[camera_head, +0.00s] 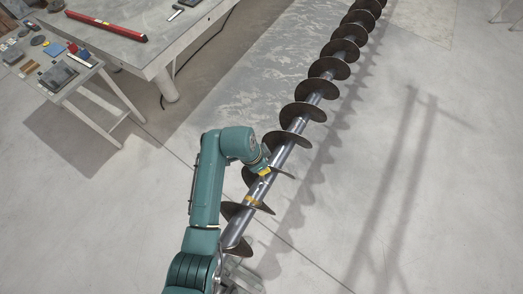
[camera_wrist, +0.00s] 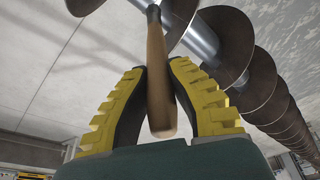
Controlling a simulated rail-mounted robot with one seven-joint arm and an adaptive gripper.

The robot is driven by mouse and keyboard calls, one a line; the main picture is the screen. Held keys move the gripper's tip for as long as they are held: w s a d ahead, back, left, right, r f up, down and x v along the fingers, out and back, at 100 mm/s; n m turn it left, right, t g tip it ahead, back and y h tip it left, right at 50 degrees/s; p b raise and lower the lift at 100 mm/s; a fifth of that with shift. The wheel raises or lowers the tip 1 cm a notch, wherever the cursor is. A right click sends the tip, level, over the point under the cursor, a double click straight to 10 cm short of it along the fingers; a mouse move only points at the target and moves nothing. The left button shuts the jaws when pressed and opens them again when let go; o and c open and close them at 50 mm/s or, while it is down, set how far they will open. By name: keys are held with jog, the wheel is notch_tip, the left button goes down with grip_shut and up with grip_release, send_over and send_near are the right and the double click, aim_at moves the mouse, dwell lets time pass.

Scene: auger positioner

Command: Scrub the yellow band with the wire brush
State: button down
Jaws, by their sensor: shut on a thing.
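The long steel auger (camera_head: 292,135) runs diagonally across the head view, with dark spiral flights around a grey shaft. The yellow band (camera_head: 252,202) is on its shaft near the lower end, between two flights. My gripper (camera_head: 265,171) is over the shaft, a little above the band in the picture. In the wrist view my gripper (camera_wrist: 157,70) is shut on the wooden handle of the wire brush (camera_wrist: 159,115). The brush's far end is dark and close to the auger flights; its bristles are hidden, and I cannot tell whether they touch the shaft.
A small side table (camera_head: 88,72) with several tools and blocks stands at the left. A larger workbench (camera_head: 165,45) holds a red level (camera_head: 107,26). A dark cable lies on the floor by the bench. The floor right of the auger is clear.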

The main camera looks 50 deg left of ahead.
jog(key=shift+r+p, duration=1.6)
jog(key=shift+r, duration=0.6)
